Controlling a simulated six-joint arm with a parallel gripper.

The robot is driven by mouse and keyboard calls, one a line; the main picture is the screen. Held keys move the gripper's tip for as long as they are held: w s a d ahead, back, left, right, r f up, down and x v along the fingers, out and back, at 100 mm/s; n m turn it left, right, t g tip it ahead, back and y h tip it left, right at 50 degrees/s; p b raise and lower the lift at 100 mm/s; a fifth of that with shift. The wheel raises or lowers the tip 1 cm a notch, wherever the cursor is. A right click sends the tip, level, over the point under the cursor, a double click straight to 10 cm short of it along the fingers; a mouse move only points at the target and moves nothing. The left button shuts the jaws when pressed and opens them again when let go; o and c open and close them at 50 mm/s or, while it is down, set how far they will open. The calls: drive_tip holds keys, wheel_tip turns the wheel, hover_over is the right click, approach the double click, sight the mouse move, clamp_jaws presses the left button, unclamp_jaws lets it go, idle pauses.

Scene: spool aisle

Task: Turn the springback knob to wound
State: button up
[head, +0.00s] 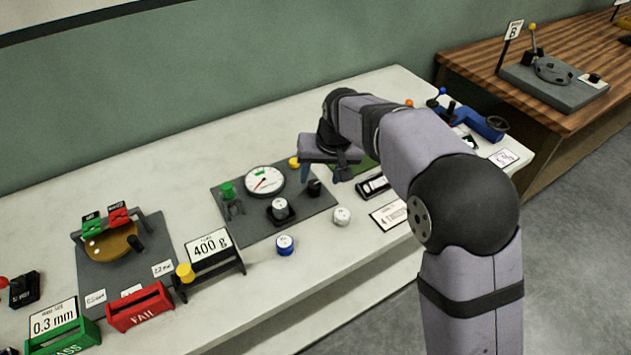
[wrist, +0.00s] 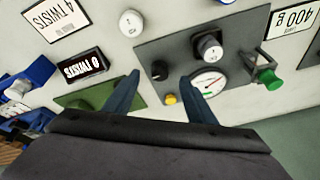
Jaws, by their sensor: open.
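A small black knob (head: 315,187) stands on the right part of the grey gauge panel (head: 240,222). It looks like the springback knob, but I can read no label or wound mark beside it. In the wrist view the black knob (wrist: 159,70) lies between the fingertips in the picture, with a pale mark on its top. My gripper (head: 324,176) is open, with blue fingers pointing down by the panel's right side. Whether the fingers are level with the knob or above it, I cannot tell. A white-faced dial (head: 265,181) with a red needle is left of the knob.
Close by are a yellow button (wrist: 170,99), a white-topped cylinder on a black base (wrist: 208,45) and a green clamp (wrist: 268,78). A "4 TWISTS" card (head: 388,215) lies right.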

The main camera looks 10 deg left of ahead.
sight(314, 184)
drive_tip(key=n, duration=0.2)
drive_tip(key=w+n, duration=0.1)
drive_tip(key=shift+a+r+n+t, duration=0.2)
drive_tip(key=shift+a+n+t, duration=0.05)
drive_tip(key=shift+n+t, duration=0.05)
drive_tip(key=shift+p+x, duration=0.7)
drive_tip(key=shift+x, duration=2.95)
drive_tip(key=shift+s+a, duration=0.1)
drive_tip(key=c, duration=1)
